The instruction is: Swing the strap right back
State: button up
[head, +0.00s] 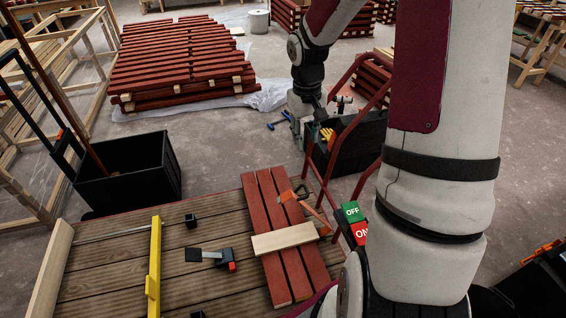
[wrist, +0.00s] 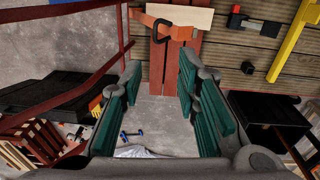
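An orange strap (head: 314,214) lies at a slant across the far part of the red battens (head: 262,205), just beyond a pale crosspiece (head: 285,238). In the wrist view the strap (wrist: 182,32) spans the battens, with a dark clamp-like piece (wrist: 162,30) at its middle. One end reaches past the battens' side. The strap lies beyond the fingertips in that view.
The battens lie on a plank deck (head: 110,262) with a yellow level (head: 154,265) and a black-and-red tool (head: 208,256). A red tubular rail (head: 322,180) and a green-and-red ON/OFF sign (head: 352,213) stand beside it. A black bin (head: 130,170) stands at left.

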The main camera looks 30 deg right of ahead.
jog(key=y+b, duration=0.1)
jog(key=b, duration=0.1)
send_near(306, 188)
jog(key=shift+m, duration=0.4)
notch_tip(306, 188, down, 8)
jog(key=b, duration=0.2)
jog(key=shift+w+b, duration=0.1)
jog(key=shift+b, duration=0.3)
jog(key=shift+c, duration=0.4)
grip_shut()
